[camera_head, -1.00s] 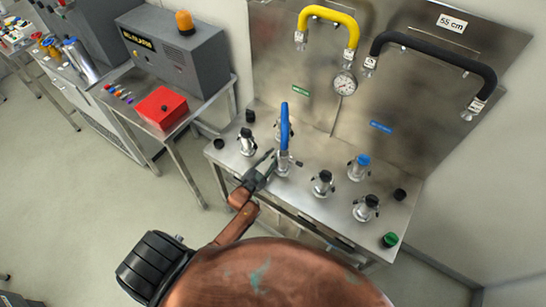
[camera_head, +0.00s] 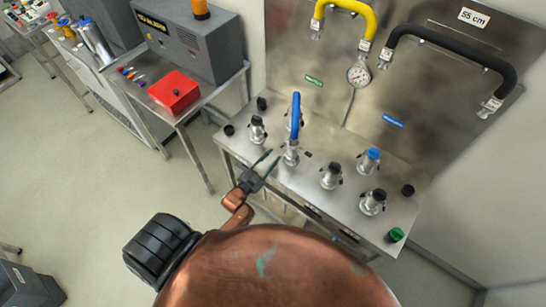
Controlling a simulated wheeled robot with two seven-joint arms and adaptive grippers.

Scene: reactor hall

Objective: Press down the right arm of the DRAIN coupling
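A steel bench carries several couplings with small side arms; no DRAIN label is readable, so I cannot tell which coupling is DRAIN. The front left coupling (camera_head: 291,158) has a blue hose (camera_head: 296,112) standing up from it and a dark arm on its right. My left gripper (camera_head: 269,160) is open and empty, its two dark fingers apart, just left of and in front of that coupling. A small gap seems to lie between them. My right gripper is not in view.
A green cap (camera_head: 396,234) lies at the front right. A steel panel (camera_head: 440,75) with yellow (camera_head: 345,5) and black hoses stands behind.

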